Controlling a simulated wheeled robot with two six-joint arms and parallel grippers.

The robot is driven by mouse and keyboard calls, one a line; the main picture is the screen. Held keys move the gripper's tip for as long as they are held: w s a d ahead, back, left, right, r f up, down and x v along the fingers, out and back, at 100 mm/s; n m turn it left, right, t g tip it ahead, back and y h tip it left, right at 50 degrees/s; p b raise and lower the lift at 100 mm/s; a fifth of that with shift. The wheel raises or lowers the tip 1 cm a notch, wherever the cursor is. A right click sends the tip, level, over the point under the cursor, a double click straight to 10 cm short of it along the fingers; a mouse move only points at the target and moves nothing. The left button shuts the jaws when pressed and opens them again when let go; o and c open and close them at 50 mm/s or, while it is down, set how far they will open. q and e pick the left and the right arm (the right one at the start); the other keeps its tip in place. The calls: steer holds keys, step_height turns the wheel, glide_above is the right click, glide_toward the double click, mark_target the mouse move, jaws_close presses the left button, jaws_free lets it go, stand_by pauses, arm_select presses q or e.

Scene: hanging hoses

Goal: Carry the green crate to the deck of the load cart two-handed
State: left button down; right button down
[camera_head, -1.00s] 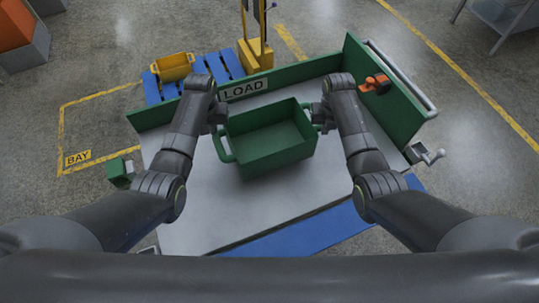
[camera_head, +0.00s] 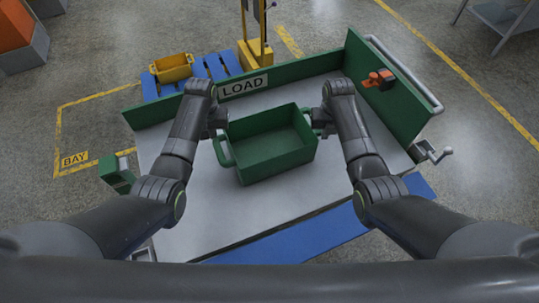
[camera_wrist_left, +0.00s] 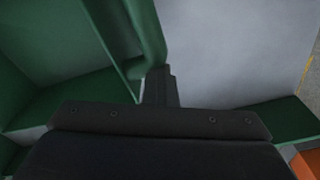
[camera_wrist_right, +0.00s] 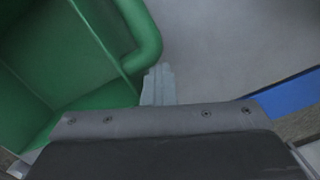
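The green crate (camera_head: 268,165) is open-topped, empty and level, over the pale deck (camera_head: 205,225) of the load cart. I cannot tell whether its base touches the deck. My left gripper (camera_head: 219,131) is at the crate's left-hand handle, and my right gripper (camera_head: 320,129) is at the right-hand one. In the left wrist view the handle (camera_wrist_left: 148,40) runs into the gripper by a dark finger. In the right wrist view the other handle (camera_wrist_right: 145,45) meets a grey finger the same way. Both appear shut on the handles, though the gripping parts are mostly hidden.
Green walls with a LOAD sign (camera_head: 243,87) border the deck's back and right. An orange tool (camera_head: 378,80) is on the right wall. A yellow crate (camera_head: 172,67) sits on a blue pallet (camera_head: 222,65) behind. Bare deck shows around the green crate.

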arm_select(q)
steer(key=c, duration=2.1)
jaws_free()
steer(key=shift+a+r, duration=0.15)
steer(key=shift+a, duration=0.1)
steer(key=o, duration=0.3)
steer(key=shift+a, duration=0.3)
arm_select(e)
steer(key=shift+d+r, duration=0.15)
steer(key=shift+d, duration=0.4)
arm_select(q)
steer(key=shift+o, duration=0.2)
steer(key=shift+a, duration=0.1)
arm_select(e)
steer(key=c, duration=1.8)
jaws_free()
steer(key=shift+d, duration=0.1)
arm_select(q)
steer(key=o, duration=0.8)
steer(key=shift+s, duration=0.1)
arm_select(e)
steer(key=shift+o, duration=0.2)
steer(key=shift+a, duration=0.2)
arm_select(q)
steer(key=shift+d, duration=0.2)
